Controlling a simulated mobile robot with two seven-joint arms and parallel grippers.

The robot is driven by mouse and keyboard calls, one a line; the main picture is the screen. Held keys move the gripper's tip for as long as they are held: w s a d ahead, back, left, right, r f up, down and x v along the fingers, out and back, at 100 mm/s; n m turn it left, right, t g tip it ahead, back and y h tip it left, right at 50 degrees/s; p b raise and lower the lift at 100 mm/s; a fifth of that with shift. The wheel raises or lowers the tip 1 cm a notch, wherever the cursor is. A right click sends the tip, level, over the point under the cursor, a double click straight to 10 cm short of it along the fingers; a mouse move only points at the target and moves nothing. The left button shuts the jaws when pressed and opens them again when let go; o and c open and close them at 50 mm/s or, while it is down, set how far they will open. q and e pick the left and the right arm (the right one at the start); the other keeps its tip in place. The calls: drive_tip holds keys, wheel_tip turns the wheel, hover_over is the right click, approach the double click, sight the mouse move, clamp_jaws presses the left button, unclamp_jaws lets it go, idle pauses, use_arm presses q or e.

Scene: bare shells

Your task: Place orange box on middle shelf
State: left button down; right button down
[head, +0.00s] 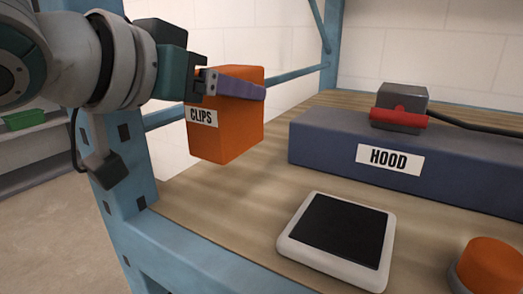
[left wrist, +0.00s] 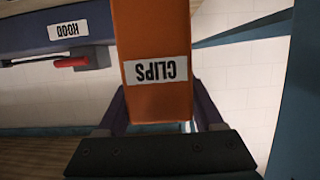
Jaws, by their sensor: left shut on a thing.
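The orange box (head: 225,130) with a white CLIPS label hangs upright in my left gripper (head: 235,85), above the left part of the wooden shelf (head: 200,205). The purple fingers are shut on the upper part of the box. In the left wrist view the box (left wrist: 155,95) appears upside down between the two fingers (left wrist: 163,108). In the head view its bottom looks slightly above the shelf board, though the exact gap is hard to tell. My right gripper is not in view.
A long blue box labelled HOOD (head: 330,145) lies behind to the right, with a grey and red device (head: 400,108) on top. A black-topped white pad (head: 340,238) and an orange round thing (head: 490,266) are in front. A blue post (head: 120,175) stands at left.

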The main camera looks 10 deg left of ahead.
sight(229, 146)
use_arm(q)
wheel_tip(229, 146, down, 8)
drive_tip(key=shift+r+b, duration=0.25)
drive_tip(key=shift+b, duration=0.6)
unclamp_jaws()
drive_tip(key=p+v, duration=0.1)
drive_tip(key=v, duration=1.1)
drive_tip(key=s+a+f+g+y, duration=0.1)
drive_tip(key=s+f+g, duration=0.2)
drive_tip(key=s+f, duration=0.3)
drive_tip(key=s+a+f+n+g+y, duration=0.1)
drive_tip(key=s+a+f+g+y, duration=0.1)
drive_tip(key=s+f, duration=0.3)
drive_tip(key=s+a+f+n+g+y, duration=0.1)
drive_tip(key=s+f+g+y, duration=0.1)
drive_tip(key=s+f+g, duration=0.3)
drive_tip(key=shift+s+a+f, duration=0.15)
drive_tip(key=shift+s+f, duration=0.25)
drive_tip(key=shift+f, duration=0.1)
drive_tip(key=shift+s+a+f, duration=0.15)
drive_tip(key=shift+s+f, duration=0.25)
drive_tip(key=shift+f, duration=0.1)
